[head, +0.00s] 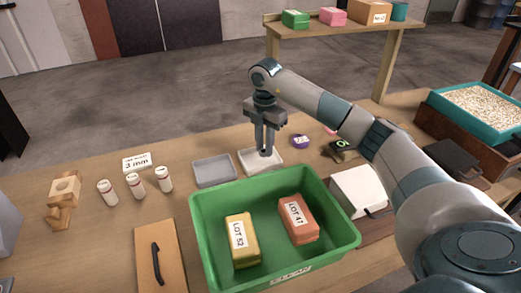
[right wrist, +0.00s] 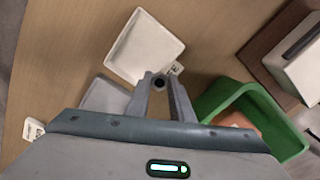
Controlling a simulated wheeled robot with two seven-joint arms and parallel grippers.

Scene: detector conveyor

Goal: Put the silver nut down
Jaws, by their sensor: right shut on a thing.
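My right gripper (head: 265,152) reaches down over the small white tray (head: 274,164) behind the green bin. It is shut on the silver nut. In the right wrist view the nut (right wrist: 160,82) shows as a small dark ring between the fingertips, beside the near edge of the white tray (right wrist: 145,45) in the picture. In the head view the nut is too small to make out, and I cannot tell its height above the tray. My left gripper is not in view.
A grey tray (head: 213,171) sits left of the white one. The green bin (head: 203,222) holds a yellow and a red block. Several white bottles, a "3 mm" card (head: 137,162) and a wooden stand (head: 66,187) are at left. A white box (head: 355,190) is right.

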